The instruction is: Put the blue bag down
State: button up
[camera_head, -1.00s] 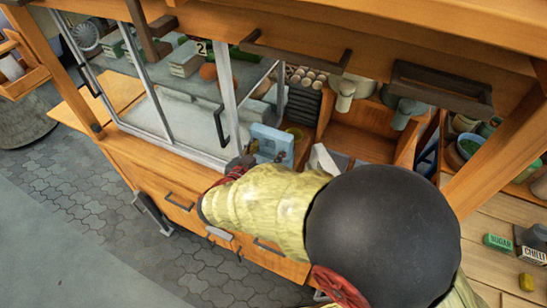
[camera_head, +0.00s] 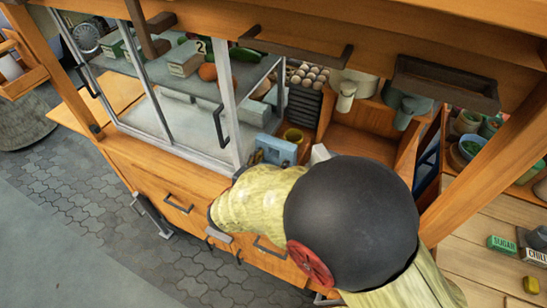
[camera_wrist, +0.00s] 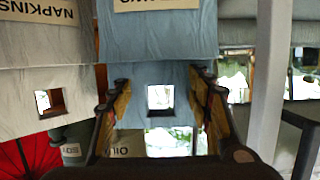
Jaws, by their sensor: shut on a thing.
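The blue bag (camera_wrist: 155,42) fills the upper middle of the wrist view, with a tan label and a square hole in its handle part. My gripper (camera_wrist: 160,88) is shut on this part, with a wood-coloured finger pad at each side of the hole. In the head view the light blue bag (camera_head: 278,150) shows at the counter's front, beside the glass case. My arm hides the fingers and part of the bag there. I cannot tell whether the bag touches the counter.
A grey bag labelled NAPKINS (camera_wrist: 48,50) stands close beside the blue bag in the wrist view. The glass case (camera_head: 190,100) is left of the bag in the head view. An open wooden compartment (camera_head: 355,145) is to the right.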

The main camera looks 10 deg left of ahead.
jog(key=o, duration=1.2)
jog(key=shift+c, duration=0.2)
jog(key=shift+r+p, duration=0.2)
jog(key=shift+p, duration=0.25)
jog(key=p+v, duration=0.1)
jog(key=v, duration=1.1)
